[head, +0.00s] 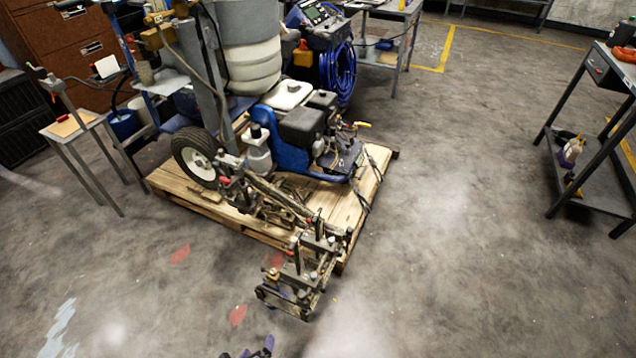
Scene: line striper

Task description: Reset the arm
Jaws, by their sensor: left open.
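The line striper (300,130) stands on a wooden pallet (215,207) in the middle of the head view. It has a blue frame, a dark engine and a black-tyred wheel. Its metal arm assembly (300,265), with clamps and knobs, reaches over the pallet's front edge above the floor. My left gripper (248,350) shows only as dark and purple fingertips at the bottom edge. It is open, apart from the arm assembly and nearer the camera. The rest of it is cut off by the frame. My right gripper is not in view.
A small side table (75,124) stands at the left by brown cabinets (70,45). A metal cart (590,185) with bottles on its lower shelf is at the right. A coiled blue hose (340,75) hangs behind the striper. The concrete floor at front and right is clear.

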